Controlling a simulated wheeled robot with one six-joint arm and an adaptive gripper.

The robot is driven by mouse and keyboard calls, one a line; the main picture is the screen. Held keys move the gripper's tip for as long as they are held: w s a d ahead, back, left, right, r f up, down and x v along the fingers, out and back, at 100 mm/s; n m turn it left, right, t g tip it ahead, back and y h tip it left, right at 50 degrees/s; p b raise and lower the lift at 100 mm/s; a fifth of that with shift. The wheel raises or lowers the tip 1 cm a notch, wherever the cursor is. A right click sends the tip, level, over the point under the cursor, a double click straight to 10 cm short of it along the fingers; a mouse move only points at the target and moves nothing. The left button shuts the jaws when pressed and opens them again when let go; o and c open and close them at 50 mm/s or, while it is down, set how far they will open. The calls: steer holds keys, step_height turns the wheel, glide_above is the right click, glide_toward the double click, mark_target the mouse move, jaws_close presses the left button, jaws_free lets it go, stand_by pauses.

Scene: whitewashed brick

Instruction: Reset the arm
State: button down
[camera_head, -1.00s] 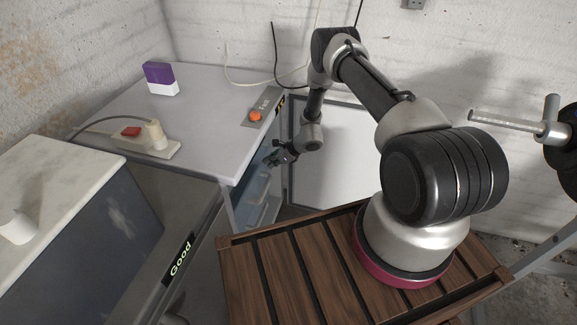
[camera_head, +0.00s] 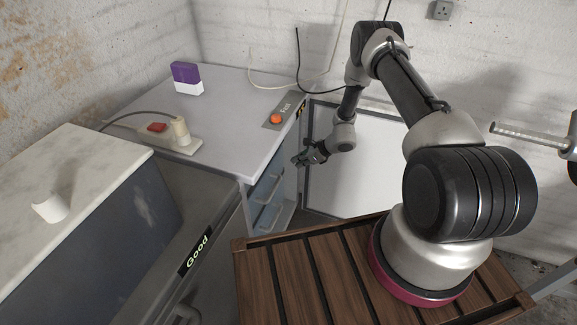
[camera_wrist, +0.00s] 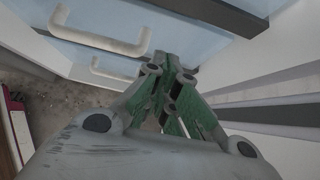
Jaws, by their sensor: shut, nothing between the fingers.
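My gripper (camera_head: 311,156) is at the end of my arm, to the right of the grey cabinet (camera_head: 190,92) and in front of its blue drawers (camera_head: 268,186). In the wrist view my gripper (camera_wrist: 172,72) has its green fingers drawn together with nothing between them. White drawer handles (camera_wrist: 100,38) and blue drawer fronts show just beyond the fingertips there. I cannot tell whether the fingertips touch a drawer. My arm is bent and reaches down to the left from its base.
A white door panel (camera_head: 355,165) stands open behind my gripper. On the cabinet top are a purple and white box (camera_head: 187,79), an orange button (camera_head: 276,119) and a power strip (camera_head: 185,146) with a red switch. A grey machine labelled "Good" (camera_head: 197,254) stands at the front left.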

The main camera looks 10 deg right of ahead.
steer(key=v, duration=0.4)
steer(key=shift+s+d+r, duration=0.1)
steer(key=shift+d+r, duration=0.05)
steer(key=shift+r, duration=0.1)
steer(key=s+n+g+y, duration=0.1)
steer(key=s+n+g, duration=0.25)
steer(key=s, duration=0.45)
steer(key=s+d+r+n+t+h, duration=0.1)
steer(key=s+r+n, duration=0.6)
steer(key=r, duration=1)
steer(key=s+d+r+n+t+h, duration=0.1)
steer(key=s+d+r+n+h, duration=0.3)
steer(key=s+r, duration=0.9)
steer(key=s+d+r+n+t+h, duration=0.1)
steer(key=s+d+r+n+h, duration=0.2)
steer(key=s+r+n, duration=0.7)
step_height(320, 180, up, 13)
steer(key=shift+s+d+f, duration=0.1)
steer(key=shift+s+d, duration=0.2)
steer(key=shift+d, duration=0.9)
